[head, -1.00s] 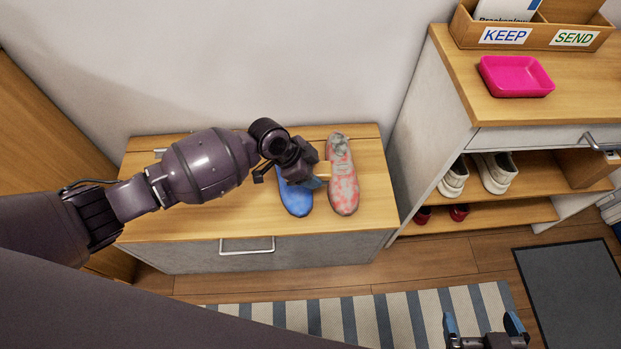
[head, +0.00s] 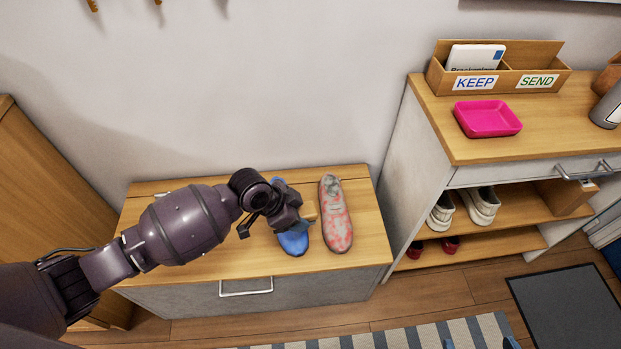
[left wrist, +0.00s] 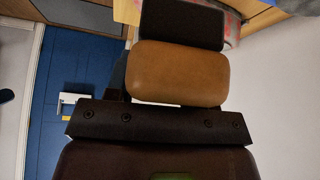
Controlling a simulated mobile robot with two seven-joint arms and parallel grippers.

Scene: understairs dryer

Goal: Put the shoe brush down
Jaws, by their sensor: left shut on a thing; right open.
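The shoe brush shows as a tan wooden block (head: 309,211) at my left gripper (head: 304,213) in the head view. In the left wrist view, the brush's rounded brown body (left wrist: 180,74) lies across the jaws. My left gripper is shut on it, above or beside the blue shoe (head: 294,242); contact with the bench cannot be told. The blue shoe is partly hidden by the gripper. A pink-and-grey shoe (head: 336,225) lies just right of it on the wooden bench top (head: 363,236). My right gripper (head: 479,343) is open at the bottom edge, mostly cut off.
The bench top is clear right of the shoes. A taller cabinet at right carries a pink tray (head: 488,118) and a KEEP/SEND box (head: 497,83). White shoes (head: 481,206) and red shoes (head: 434,247) sit on its shelves. A striped rug (head: 400,337) lies in front.

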